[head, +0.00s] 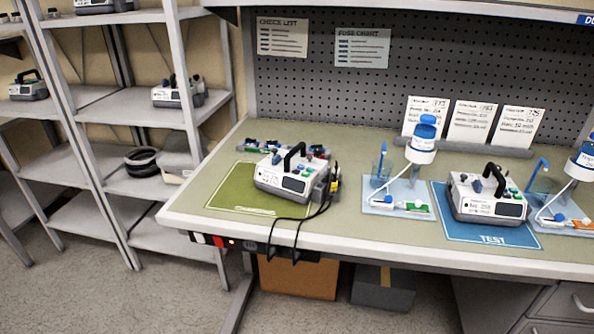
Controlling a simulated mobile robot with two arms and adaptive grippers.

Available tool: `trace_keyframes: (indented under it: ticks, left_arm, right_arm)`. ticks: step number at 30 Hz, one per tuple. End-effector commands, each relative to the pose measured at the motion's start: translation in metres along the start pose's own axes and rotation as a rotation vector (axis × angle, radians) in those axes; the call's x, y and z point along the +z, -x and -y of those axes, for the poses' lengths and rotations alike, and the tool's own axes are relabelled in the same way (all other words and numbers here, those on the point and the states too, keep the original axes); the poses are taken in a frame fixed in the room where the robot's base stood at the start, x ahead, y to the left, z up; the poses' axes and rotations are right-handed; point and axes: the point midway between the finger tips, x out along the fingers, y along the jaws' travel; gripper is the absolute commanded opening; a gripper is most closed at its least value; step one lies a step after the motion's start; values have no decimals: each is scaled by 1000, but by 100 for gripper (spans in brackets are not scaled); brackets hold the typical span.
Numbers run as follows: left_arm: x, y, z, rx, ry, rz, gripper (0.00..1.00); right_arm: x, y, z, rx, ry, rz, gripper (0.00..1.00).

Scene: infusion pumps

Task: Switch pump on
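Two white and grey infusion pumps with black carry handles stand on the workbench. The left pump (287,178) sits on a green mat (226,192), with black cables running from its right side over the bench's front edge. The right pump (486,199) sits on a blue mat (461,231) marked TEST. Both have a dark display and small coloured buttons on the front, too small to read. I cannot tell whether either display is lit. Neither of my grippers shows in the head view.
A power strip (222,241) with a small red light is fixed under the bench's front edge. Light-blue trays (389,184) with blue-capped bottles (424,134) flank the right pump. Shelves (160,105) with more pumps stand at the left. A cardboard box (298,277) is below the bench.

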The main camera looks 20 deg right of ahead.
Motion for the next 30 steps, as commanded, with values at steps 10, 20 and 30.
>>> trace_keyframes:
  ticks: [10, 20, 30]
  left_arm:
    - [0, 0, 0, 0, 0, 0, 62]
    - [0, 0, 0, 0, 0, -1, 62]
    - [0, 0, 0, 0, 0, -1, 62]
  right_arm:
    - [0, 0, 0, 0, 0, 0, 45]
    - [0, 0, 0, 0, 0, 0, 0]
    - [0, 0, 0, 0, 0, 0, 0]
